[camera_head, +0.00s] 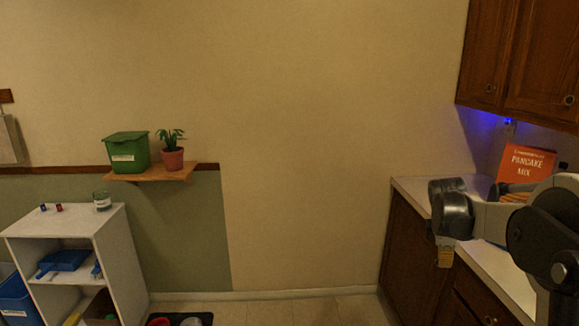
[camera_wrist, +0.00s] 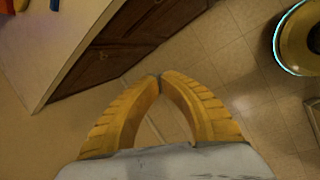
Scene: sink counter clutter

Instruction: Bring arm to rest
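My gripper (camera_wrist: 160,78) shows in the wrist view with its two ribbed yellow fingers curving together. Their tips meet and there is nothing between them. Below the tips are tiled floor and a wooden cabinet face. In the head view my gripper (camera_head: 445,257) hangs down at the right, in front of the counter's cabinet side. Its fingers are small there and partly hidden by the wrist. My arm is bent and reaches in from the right edge, over the counter's front edge.
The counter (camera_head: 415,188) bears a red pancake mix box (camera_head: 525,165), partly behind my arm. Wall cabinets (camera_head: 520,55) hang above. A white shelf unit (camera_head: 125,260) stands at left, below a wall shelf (camera_head: 150,174) with a green bin and a plant. Floor between is mostly clear.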

